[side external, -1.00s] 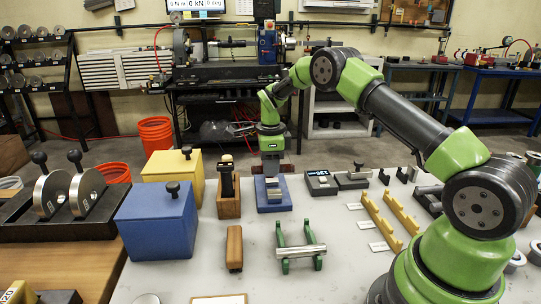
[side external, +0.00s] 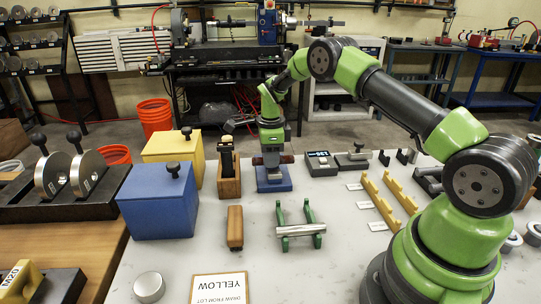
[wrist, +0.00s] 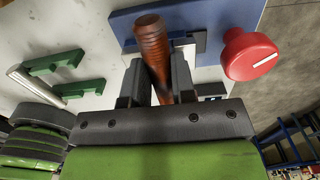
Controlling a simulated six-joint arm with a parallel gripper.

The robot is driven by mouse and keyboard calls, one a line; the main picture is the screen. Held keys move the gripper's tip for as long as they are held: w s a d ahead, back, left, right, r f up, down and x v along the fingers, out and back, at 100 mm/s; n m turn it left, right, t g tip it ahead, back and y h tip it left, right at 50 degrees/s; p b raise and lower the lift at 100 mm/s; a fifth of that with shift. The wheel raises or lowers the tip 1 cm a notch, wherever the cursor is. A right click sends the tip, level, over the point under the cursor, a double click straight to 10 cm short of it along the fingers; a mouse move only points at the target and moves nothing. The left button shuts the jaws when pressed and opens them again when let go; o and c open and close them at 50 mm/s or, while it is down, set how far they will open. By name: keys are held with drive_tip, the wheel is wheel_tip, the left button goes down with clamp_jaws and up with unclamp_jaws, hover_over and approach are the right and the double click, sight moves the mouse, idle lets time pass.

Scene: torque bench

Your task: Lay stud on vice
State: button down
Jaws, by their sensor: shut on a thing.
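My gripper (side external: 271,163) is shut on the stud, low over the vice (side external: 274,183), a blue block with grey parts on top. In the wrist view, the stud (wrist: 151,42) is a rust-brown, ridged rod between the two dark fingers of my gripper (wrist: 153,80). One end of it points toward the top of the picture. The vice's blue base (wrist: 127,20) lies behind it. I cannot tell whether the stud touches the vice. In the side view the stud is mostly hidden; a brownish bit shows beside the fingers.
A red knob (wrist: 252,54) is close right of the fingers in the wrist view. A wooden holder (side external: 229,180) stands just left of the vice, a grey display unit (side external: 321,164) just right. A green rack (side external: 283,241) with a silver rod stands in front.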

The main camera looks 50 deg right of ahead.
drive_tip(key=shift+f, duration=0.3)
drive_tip(key=c, duration=0.9)
unclamp_jaws()
drive_tip(key=shift+f, duration=0.1)
drive_tip(key=shift+o, duration=0.2)
